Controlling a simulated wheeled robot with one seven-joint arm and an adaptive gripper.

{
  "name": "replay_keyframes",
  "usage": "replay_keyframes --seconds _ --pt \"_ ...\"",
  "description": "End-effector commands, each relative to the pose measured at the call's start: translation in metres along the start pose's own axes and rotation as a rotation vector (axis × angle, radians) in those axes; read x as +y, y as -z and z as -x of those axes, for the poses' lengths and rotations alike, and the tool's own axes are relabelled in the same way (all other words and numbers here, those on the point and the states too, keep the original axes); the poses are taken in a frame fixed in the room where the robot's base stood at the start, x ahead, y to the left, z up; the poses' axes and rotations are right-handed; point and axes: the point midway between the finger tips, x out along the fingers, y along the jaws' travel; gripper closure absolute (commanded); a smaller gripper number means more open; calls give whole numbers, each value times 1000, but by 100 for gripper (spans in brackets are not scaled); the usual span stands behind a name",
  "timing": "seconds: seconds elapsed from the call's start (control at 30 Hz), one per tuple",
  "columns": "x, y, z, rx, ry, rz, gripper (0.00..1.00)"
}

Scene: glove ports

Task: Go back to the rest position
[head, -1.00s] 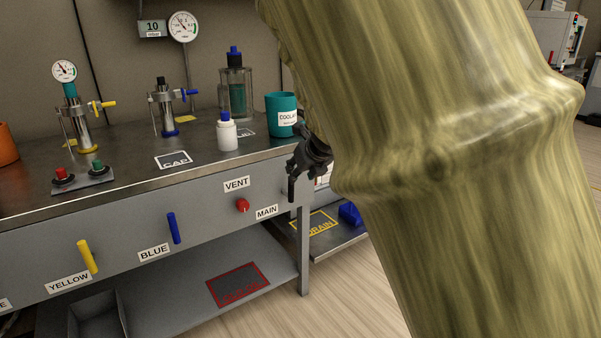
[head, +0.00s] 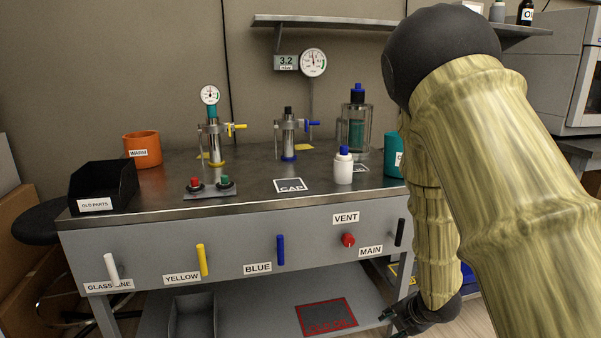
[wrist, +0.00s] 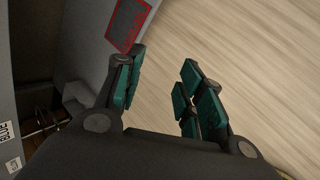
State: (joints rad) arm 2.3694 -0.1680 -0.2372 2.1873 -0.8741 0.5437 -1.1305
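My gripper (head: 408,318) is low at the right in the head view, below the MAIN label and beside the lower shelf. In the wrist view my gripper (wrist: 157,92) points down past the shelf toward the wooden floor. Its two teal-padded fingers stand apart with nothing between them. My arm, in a yellowish streaked cover, fills the right of the head view and hides part of the bench's right end.
The bench (head: 250,190) carries an orange WARM cup (head: 142,147), a black OLD PARTS bin (head: 103,186), valve fittings and a white bottle (head: 343,168). Handles stick out of its front. A red-framed mat (head: 327,316) lies on the lower shelf. Floor shows clear in the wrist view.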

Motion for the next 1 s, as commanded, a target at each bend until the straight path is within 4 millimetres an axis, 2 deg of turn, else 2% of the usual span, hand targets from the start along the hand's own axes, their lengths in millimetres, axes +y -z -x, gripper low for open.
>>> replay_keyframes --seconds 0.03,0.2,0.43,0.7,0.8,1.0 --pt "-24 13 -13 17 24 -106 62" --pt "-94 54 -44 34 99 -489 62" --pt "-193 109 -67 -13 223 -994 62" --pt "-305 170 -63 -177 367 -1542 62" --pt "-336 186 -57 -248 400 -1692 62" --pt "-383 211 -43 -379 447 -1907 62"
